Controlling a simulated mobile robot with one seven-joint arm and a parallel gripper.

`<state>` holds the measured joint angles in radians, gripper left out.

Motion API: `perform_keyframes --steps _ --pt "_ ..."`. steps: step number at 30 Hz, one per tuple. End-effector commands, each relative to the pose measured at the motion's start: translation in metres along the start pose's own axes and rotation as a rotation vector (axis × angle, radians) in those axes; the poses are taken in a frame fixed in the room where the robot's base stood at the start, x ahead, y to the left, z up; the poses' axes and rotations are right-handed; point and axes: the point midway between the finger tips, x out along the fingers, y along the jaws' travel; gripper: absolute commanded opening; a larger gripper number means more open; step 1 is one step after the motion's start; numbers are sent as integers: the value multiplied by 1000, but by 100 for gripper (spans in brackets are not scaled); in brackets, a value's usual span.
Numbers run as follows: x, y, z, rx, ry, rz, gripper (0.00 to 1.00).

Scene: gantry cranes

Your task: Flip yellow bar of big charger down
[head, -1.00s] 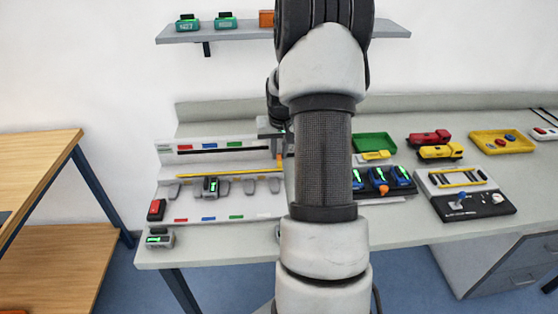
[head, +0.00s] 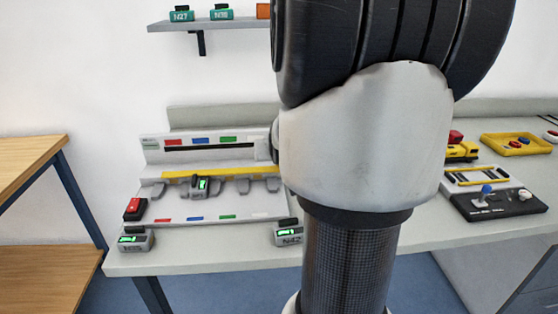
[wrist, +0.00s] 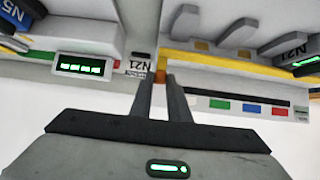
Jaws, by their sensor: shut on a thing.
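The big charger is the grey stepped station (head: 255,210) on the left of the bench in the head view. Its yellow bar (head: 222,174) runs across it just behind a row of grey slots; in the wrist view the bar (wrist: 220,62) extends right from my fingertips. My gripper (wrist: 162,84) is shut on the orange end tab (wrist: 160,68) of the bar. In the head view my arm hides the gripper, the tab and the bar's right end. A grey battery with a green display (head: 200,187) stands in one slot.
A red switch (head: 134,208) and a grey battery (head: 135,240) are at the charger's left; another battery (head: 290,234) lies at its front right. A shelf (head: 205,25) hangs above. A smaller charger (head: 492,193) and a yellow tray (head: 515,144) are to the right.

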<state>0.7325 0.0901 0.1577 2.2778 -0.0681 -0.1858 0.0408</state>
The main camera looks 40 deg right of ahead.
Motion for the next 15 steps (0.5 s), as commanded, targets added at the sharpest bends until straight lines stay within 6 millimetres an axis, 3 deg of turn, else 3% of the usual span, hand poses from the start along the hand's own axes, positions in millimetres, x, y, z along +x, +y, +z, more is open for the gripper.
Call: perform_keyframes --steps 14,15 --pt "-1 0 0 0 16 0 0" --pt "-1 0 0 0 16 0 19"
